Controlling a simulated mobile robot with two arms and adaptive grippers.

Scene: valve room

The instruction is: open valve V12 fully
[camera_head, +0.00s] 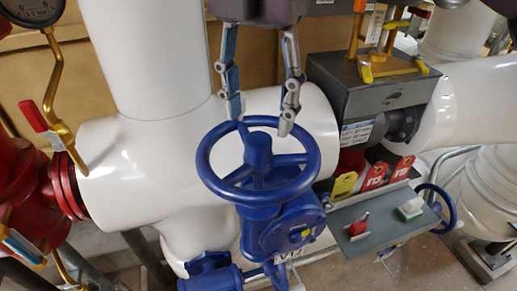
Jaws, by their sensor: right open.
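The blue handwheel (205,160) sits on a blue valve body (272,238) in the middle of the view. A tag below the body, partly hidden, seems to read V12 (290,256). My right gripper (262,123) comes down from the top edge with its two fingers spread wide and nothing between them. Its fingertips overlap the far rim of the wheel in the picture; I cannot tell whether they touch it. My left gripper does not show.
Large white pipes (152,60) stand behind and beside the wheel. A grey box (374,95) with yellow fittings is at right. Red and yellow tags (372,177) hang near a grey shelf (372,237) with small items. A gauge (30,10) and red-handled lever (38,120) are at left.

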